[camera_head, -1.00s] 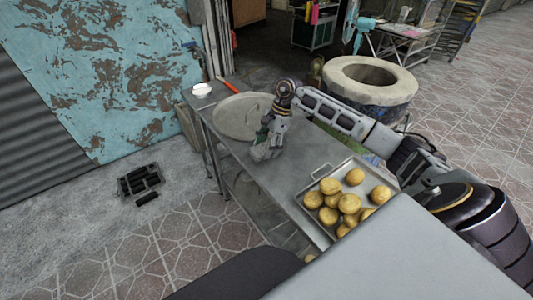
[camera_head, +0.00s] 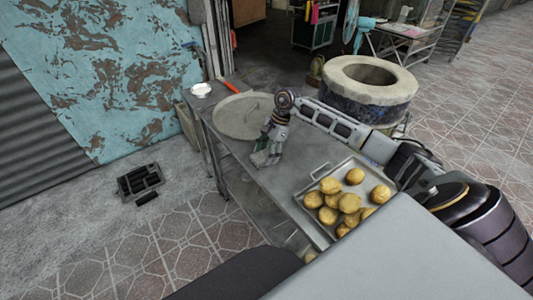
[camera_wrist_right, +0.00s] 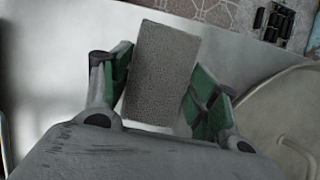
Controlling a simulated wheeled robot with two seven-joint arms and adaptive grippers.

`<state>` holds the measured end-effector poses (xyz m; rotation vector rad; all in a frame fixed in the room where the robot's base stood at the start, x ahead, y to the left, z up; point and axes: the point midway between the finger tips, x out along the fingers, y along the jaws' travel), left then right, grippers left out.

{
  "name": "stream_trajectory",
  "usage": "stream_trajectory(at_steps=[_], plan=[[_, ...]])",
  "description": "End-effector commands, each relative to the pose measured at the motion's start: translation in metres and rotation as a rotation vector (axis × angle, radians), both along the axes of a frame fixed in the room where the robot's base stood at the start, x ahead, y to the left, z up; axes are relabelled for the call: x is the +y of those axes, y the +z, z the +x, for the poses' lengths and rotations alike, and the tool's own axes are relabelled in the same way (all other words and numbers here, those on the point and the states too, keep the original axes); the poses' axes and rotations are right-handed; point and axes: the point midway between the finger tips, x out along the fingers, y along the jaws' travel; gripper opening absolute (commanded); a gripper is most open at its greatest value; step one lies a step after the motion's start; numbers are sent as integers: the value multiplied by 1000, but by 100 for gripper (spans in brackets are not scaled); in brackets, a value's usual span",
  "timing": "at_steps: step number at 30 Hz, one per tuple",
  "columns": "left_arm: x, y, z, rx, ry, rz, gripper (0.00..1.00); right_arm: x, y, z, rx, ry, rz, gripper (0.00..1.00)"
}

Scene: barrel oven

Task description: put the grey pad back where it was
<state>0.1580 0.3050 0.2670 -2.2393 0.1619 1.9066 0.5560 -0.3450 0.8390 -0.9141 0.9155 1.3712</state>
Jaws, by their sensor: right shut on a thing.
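The grey pad (camera_wrist_right: 162,72), a rough rectangular block, sits between the green-lined fingers of my right gripper (camera_wrist_right: 160,90) in the right wrist view. The gripper is shut on it, holding it by its two long sides. In the head view my right gripper (camera_head: 264,158) points down, low over the grey metal table (camera_head: 275,185), between the round lid and the tray. The pad is hard to make out there, and I cannot tell whether it touches the table. My left gripper is not in view.
A round lid (camera_head: 238,117) with a handle lies on the table's far part, close to the gripper. A tray (camera_head: 318,232) of several round breads stands on the near part. White bowls (camera_head: 201,90) are at the far end. The barrel oven (camera_head: 365,98) stands to the right.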

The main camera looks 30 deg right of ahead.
Motion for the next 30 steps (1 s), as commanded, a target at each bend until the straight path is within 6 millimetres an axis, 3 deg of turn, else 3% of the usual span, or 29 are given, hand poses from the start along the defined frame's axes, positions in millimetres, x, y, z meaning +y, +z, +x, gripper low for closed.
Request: stream_trajectory(at_steps=[3,4,8,25,30], plan=[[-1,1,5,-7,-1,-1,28,0,-1,0,-1,0,0,38],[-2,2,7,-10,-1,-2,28,0,-1,0,0,0,0,64],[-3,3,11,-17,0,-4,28,0,-1,0,0,0,0,81],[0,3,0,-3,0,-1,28,0,3,0,0,0,0,82],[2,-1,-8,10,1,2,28,-7,18,1,-3,-1,-1,82]])
